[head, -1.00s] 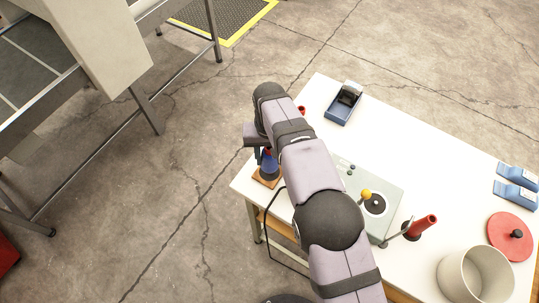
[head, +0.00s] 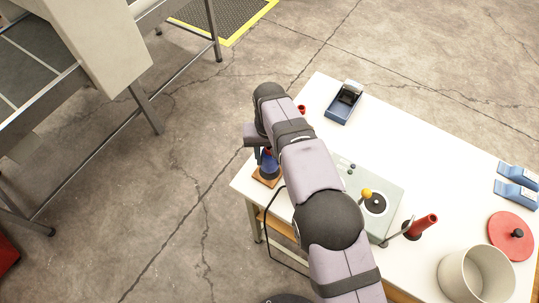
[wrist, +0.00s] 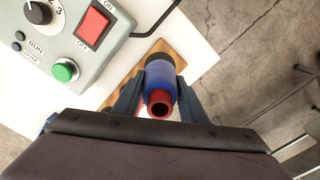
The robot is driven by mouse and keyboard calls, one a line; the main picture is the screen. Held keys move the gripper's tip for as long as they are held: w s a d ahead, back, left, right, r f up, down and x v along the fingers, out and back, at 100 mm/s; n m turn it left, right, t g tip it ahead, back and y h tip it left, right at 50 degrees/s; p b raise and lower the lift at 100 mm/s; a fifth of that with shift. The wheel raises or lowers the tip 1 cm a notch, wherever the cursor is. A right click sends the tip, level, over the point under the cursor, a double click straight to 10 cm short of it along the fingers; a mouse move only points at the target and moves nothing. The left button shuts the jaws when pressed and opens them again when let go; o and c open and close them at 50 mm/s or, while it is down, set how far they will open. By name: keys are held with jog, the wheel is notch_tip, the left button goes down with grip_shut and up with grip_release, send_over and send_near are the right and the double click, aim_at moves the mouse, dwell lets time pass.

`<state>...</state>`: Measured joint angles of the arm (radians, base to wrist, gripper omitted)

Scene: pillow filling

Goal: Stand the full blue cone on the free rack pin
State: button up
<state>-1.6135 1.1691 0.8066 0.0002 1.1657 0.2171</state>
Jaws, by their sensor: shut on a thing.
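The blue cone (wrist: 160,80) is wound blue on a red tube whose open end faces the wrist camera. In the head view the blue cone (head: 268,162) is partly behind my arm, roughly upright over the wooden rack (head: 262,181) at the table's near left corner. My gripper (wrist: 160,88) is shut on the cone, one finger on each side. The rack also shows in the wrist view (wrist: 180,52), with a dark round piece at the cone's far end. Whether the cone rests on a pin cannot be told. The pins are mostly hidden.
A grey control box (wrist: 70,40) with a red switch and green button is close left of the cone in the wrist view. On the table (head: 415,150) are a blue tray (head: 343,105), a red cone (head: 423,225), a red disc (head: 500,240) and a pale bin (head: 450,278).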

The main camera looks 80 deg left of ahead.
jog(key=shift+f, duration=0.25)
jog(key=shift+f+b, duration=0.3)
jog(key=shift+b, duration=0.15)
jog(key=shift+f, duration=0.4)
dwell(0.6)
jog(key=o, duration=1.2)
jog(key=shift+r, duration=0.1)
jog(key=shift+r+p, duration=2.95)
jog(key=shift+r, duration=2)
jog(key=shift+w, duration=0.1)
